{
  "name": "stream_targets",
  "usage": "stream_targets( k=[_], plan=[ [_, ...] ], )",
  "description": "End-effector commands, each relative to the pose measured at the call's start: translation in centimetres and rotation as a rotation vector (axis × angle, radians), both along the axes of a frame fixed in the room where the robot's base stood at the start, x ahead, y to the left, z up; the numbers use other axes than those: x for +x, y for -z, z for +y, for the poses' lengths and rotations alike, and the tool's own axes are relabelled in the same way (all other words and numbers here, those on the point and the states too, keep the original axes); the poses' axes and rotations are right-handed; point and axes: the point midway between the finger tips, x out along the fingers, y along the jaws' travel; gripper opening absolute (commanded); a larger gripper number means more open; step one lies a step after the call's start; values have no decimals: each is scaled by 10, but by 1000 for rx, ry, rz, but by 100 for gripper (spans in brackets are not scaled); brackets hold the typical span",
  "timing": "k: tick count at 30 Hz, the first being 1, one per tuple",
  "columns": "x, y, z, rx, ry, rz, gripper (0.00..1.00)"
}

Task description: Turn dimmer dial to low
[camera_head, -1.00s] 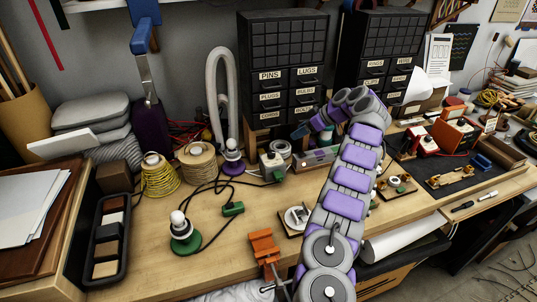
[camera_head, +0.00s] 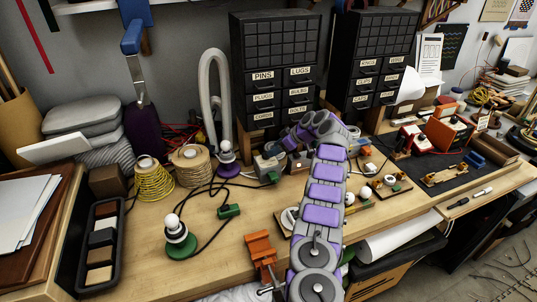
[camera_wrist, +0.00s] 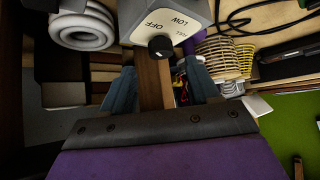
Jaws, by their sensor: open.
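The dimmer is a grey box (camera_head: 267,165) on the bench below the left drawer cabinet. In the wrist view its pale dial plate (camera_wrist: 172,22) reads OFF, LOW and FULL, with a black round dial (camera_wrist: 160,47) below the lettering. I cannot clearly tell where the dial points. My gripper (camera_wrist: 158,80) is open, its two blue-grey fingers spread, with the dial between and just beyond the tips and no visible contact. In the head view my gripper (camera_head: 289,141) is beside the dimmer on its right, its fingers partly hidden.
A lamp with a green base (camera_head: 180,241), a green connector (camera_head: 229,211) and black cables lie to the left. A purple-based lamp (camera_head: 228,165) stands close left of the dimmer. An orange clamp (camera_head: 261,250) is at the front edge. Drawer cabinets (camera_head: 275,70) stand behind.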

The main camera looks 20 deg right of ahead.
Motion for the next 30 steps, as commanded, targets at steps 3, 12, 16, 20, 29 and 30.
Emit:
stream_targets(
  k=[3, 12, 16, 20, 29, 30],
  plan=[
    [10, 16, 10, 3, -2, 4, 60],
    [22, 30, 20, 1, -1, 2, 60],
    [25, 34, 24, 1, -1, 1, 60],
    [26, 35, 25, 1, -1, 0, 60],
    [26, 35, 25, 1, -1, 0, 54],
    [26, 35, 25, 1, -1, 0, 50]
  ],
)
